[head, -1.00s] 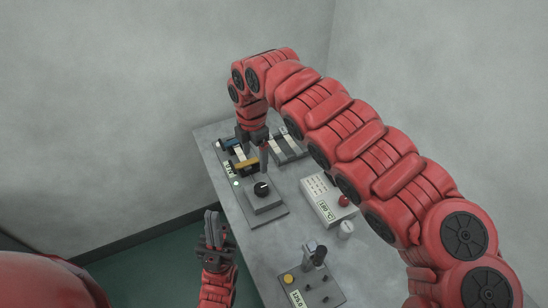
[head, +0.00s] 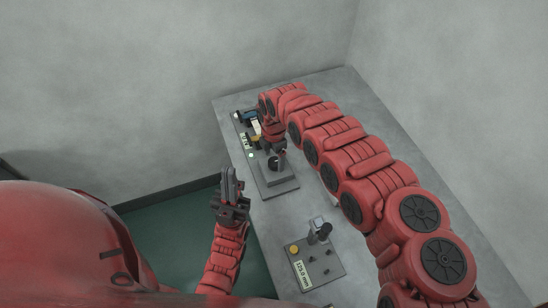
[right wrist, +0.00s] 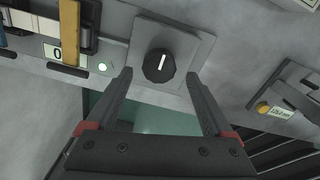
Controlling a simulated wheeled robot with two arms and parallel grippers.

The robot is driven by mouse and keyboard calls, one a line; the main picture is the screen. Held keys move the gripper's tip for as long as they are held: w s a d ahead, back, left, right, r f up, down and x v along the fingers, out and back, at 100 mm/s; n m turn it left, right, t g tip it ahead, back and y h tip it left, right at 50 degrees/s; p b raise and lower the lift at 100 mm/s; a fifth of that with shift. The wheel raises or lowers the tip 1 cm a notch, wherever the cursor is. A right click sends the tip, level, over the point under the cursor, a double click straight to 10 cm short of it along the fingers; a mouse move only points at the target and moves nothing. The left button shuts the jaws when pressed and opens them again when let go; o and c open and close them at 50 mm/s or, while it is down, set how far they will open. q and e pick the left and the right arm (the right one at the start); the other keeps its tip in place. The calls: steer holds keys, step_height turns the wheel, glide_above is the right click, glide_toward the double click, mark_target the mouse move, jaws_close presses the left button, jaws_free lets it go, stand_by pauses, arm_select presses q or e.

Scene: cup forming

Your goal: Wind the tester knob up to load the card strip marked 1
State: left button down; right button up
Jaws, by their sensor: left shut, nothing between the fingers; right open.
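The tester knob (right wrist: 158,66) is a round black dial with a white pointer line on a grey square block, seen in the right wrist view. The pointer stands near upright there, tilted slightly right. My right gripper (right wrist: 160,85) is open, its fingers on either side of the knob in that view; I cannot tell whether they touch it. In the head view my right gripper (head: 276,158) comes down over the knob and partly hides it. My left gripper (head: 229,172) is shut and empty, off the table's left edge. A pale strip (right wrist: 28,22) lies at the tester; its mark is not readable.
The tester's display (right wrist: 57,53) shows 0, beside a lit green lamp (right wrist: 102,67). A yellow-orange bar (right wrist: 70,25) stands near it. A second device (head: 318,262) with a yellow button sits at the table's near end. Bare table (head: 268,213) lies between them.

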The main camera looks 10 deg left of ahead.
mark_target(273, 162)
steer(key=shift+w+f, duration=0.2)
steer(key=shift+f, duration=1.05)
steer(key=shift+s, duration=0.1)
jaws_close()
steer(key=shift+m, duration=0.3)
